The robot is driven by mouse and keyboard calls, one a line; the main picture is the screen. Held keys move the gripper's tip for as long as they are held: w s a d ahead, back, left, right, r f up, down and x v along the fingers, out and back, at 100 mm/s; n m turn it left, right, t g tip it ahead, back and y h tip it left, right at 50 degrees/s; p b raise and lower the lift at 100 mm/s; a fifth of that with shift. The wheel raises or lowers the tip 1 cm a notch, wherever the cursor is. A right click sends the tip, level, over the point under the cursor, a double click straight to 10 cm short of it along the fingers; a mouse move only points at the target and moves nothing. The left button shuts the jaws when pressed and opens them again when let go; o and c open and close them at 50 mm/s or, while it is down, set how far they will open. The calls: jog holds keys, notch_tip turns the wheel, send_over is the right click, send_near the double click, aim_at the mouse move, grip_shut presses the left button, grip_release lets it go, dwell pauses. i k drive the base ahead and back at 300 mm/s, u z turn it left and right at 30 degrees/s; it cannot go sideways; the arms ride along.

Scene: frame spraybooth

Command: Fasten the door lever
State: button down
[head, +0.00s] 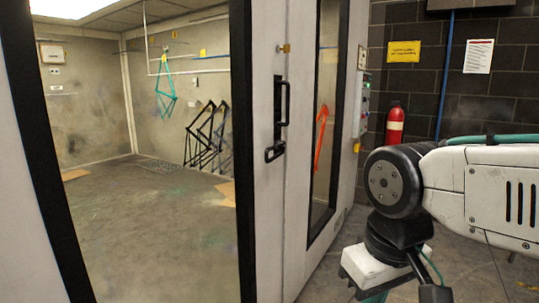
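The door lever (275,152) is a short black handle low on the pale booth door (263,220), near the door's right edge. It sticks out about level; whether it is latched I cannot tell. A black upright pull handle (282,103) sits just above it. My gripper (400,275) hangs below my arm's wrist at the lower right, to the right of the lever and apart from it. Its lower end is cut off by the frame, so its fingers and anything in them cannot be made out.
Through the door's large window, bike frames (206,135) show inside the booth. A narrow window (325,110) stands right of the door. A control box (361,105) and a red extinguisher (395,125) are beyond. The floor (320,280) before the door is clear.

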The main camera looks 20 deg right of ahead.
aim_at(281, 145)
jog(key=k, duration=0.65)
jog(key=z, duration=0.45)
jog(key=i, duration=1.75)
jog(key=u, duration=0.5)
